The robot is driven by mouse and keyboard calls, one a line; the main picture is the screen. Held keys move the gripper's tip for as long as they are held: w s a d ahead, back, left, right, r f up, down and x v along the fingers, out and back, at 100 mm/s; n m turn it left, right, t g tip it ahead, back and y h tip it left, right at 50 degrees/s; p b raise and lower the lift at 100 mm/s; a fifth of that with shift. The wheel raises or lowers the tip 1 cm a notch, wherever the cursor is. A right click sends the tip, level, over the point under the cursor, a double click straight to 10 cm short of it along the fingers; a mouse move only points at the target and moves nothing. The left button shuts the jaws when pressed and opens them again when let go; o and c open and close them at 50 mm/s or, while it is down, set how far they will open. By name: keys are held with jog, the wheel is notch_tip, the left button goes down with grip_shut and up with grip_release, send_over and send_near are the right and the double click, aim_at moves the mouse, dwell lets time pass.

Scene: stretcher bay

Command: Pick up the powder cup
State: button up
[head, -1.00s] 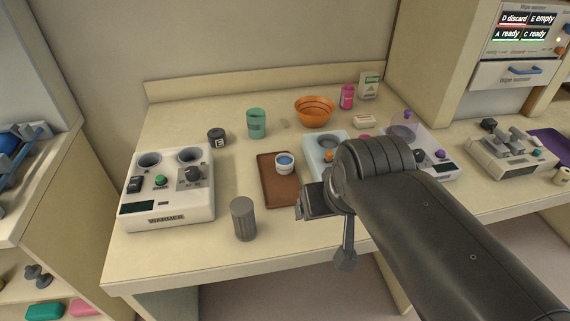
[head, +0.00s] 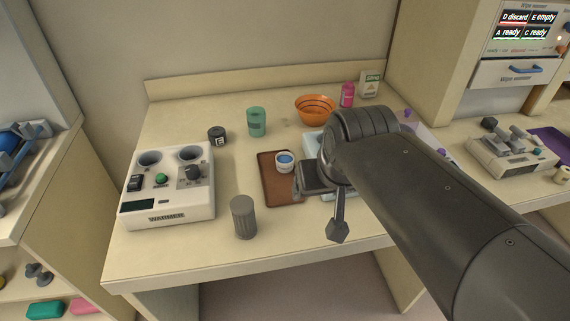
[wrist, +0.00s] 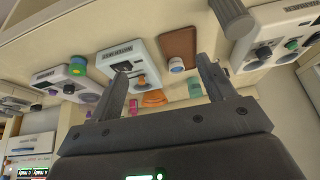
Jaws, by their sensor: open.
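The powder cup, taken to be the small white cup with blue inside (head: 285,157), stands upright on a brown tray (head: 281,193) on the counter. It also shows in the wrist view (wrist: 176,66), between the finger lines but farther off. My gripper (head: 298,180) is beside the tray's right edge in the head view, partly hidden by my own arm. In the wrist view my gripper (wrist: 163,68) has its two fingers wide apart with nothing between them. It appears apart from the cup.
A white warmer (head: 167,205) stands left. A grey ribbed cylinder (head: 243,218) is near the front edge. A green cup (head: 256,122), a black jar (head: 217,136) and an orange bowl (head: 315,109) stand behind. A pale blue device (wrist: 135,66) is beside the tray.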

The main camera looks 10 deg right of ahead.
jog(key=w+m+g, duration=0.1)
jog(key=w, duration=1.2)
jog(key=m+g, duration=0.1)
send_near(285, 156)
jog(key=shift+s+a+f+h, duration=0.15)
jog(key=shift+s+f, duration=0.25)
jog(key=shift+f, duration=0.15)
jog(key=shift+s+a+f+h, duration=0.15)
jog(key=shift+s+f, duration=0.3)
jog(key=shift+f, duration=0.15)
jog(key=x, duration=0.5)
jog(key=shift+w+a, duration=0.15)
jog(key=shift+w, duration=0.05)
jog(key=c, duration=1)
